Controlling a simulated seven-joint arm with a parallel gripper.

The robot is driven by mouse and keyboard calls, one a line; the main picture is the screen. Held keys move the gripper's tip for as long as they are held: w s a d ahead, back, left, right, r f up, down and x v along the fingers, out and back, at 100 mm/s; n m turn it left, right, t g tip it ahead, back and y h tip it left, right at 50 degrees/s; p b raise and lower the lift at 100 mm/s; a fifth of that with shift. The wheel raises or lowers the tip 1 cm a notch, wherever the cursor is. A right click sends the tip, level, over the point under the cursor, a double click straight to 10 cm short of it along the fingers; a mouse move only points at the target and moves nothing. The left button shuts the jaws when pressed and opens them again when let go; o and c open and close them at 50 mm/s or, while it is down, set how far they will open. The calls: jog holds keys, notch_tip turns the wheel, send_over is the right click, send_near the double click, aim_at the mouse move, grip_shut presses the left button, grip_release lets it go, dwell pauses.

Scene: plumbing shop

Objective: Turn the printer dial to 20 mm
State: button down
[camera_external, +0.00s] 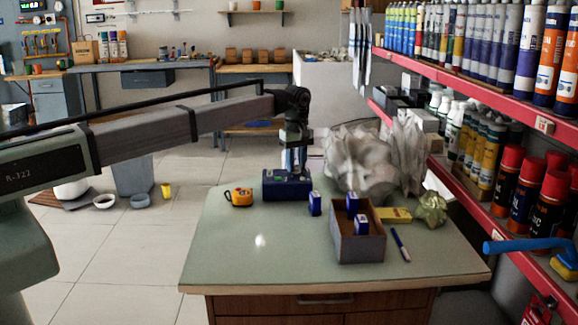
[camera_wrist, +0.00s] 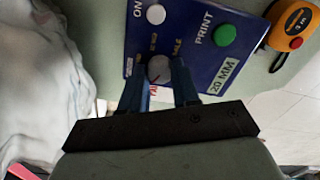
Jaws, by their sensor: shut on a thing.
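The printer is a dark blue box (camera_external: 280,188) at the back of the green table. In the wrist view, the printer's blue face (camera_wrist: 190,20) carries a white ON button (camera_wrist: 156,14), a green PRINT button (camera_wrist: 224,35) and a "20 MM" label (camera_wrist: 222,77). The grey round dial (camera_wrist: 158,68) sits between the two blue fingers of my gripper (camera_wrist: 159,75), which is shut on it. A red mark shows below the dial. The small words around the dial are partly hidden and too blurred to read fully. In the external view, my gripper (camera_external: 294,160) points down onto the printer.
An orange tape measure (camera_external: 239,198) lies left of the printer. A small blue box (camera_external: 315,204) and an open grey box (camera_external: 357,245) holding blue boxes stand right. Crumpled translucent plastic (camera_external: 355,162) rises behind. A red shelf (camera_external: 480,75) borders the table; the front left tabletop is clear.

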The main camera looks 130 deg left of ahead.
aim_at(296, 166)
jog(key=c, duration=0.8)
grip_release()
notch_tip(296, 166, up, 14)
jog(key=shift+f, duration=0.1)
dwell(0.5)
